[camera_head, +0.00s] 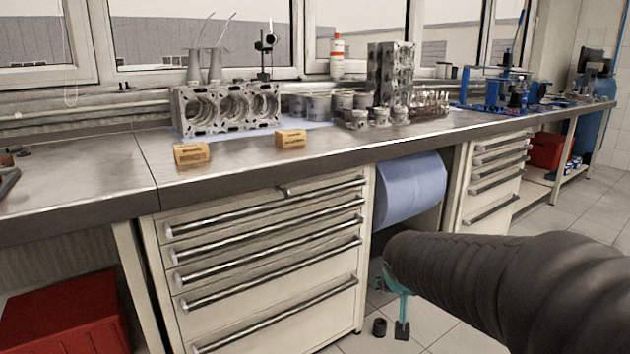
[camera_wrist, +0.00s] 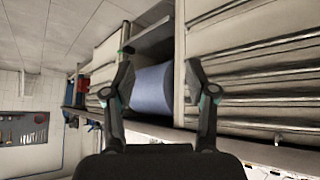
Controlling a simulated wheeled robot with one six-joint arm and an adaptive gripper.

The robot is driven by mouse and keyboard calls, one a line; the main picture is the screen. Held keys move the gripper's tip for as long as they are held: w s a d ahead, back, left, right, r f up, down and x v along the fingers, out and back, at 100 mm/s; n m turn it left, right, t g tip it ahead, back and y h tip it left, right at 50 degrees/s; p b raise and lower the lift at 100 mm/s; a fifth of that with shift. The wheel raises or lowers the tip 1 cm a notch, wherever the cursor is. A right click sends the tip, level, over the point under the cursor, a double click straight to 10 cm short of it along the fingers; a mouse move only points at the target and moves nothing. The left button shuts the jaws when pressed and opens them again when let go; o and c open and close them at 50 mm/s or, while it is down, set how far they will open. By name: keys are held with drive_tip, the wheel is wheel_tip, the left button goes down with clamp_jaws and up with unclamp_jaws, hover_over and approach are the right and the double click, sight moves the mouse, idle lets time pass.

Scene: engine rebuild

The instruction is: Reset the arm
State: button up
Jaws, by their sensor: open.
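My gripper shows in the wrist view (camera_wrist: 158,65) with its two dark fingers spread wide and nothing between them. Behind the gap is the blue roll, at a distance and not touched. In the head view my black-sleeved arm reaches in from the lower right. The teal and black finger parts of my gripper (camera_head: 391,328) show beyond its end, low over the floor in front of the cabinets. The rest of the gripper is hidden by the arm.
Drawers (camera_head: 270,250) and a blue roll (camera_head: 412,188) are below. A red box (camera_head: 65,318) stands lower left. Tiled floor is free at right.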

drive_tip(key=s+a+n+g+y, duration=0.1)
drive_tip(key=s+g+y, duration=0.1)
drive_tip(key=s, duration=2.2)
drive_tip(key=shift+s+a+r+n, duration=0.25)
drive_tip(key=shift+s+r+n, duration=0.05)
drive_tip(key=shift+n, duration=0.1)
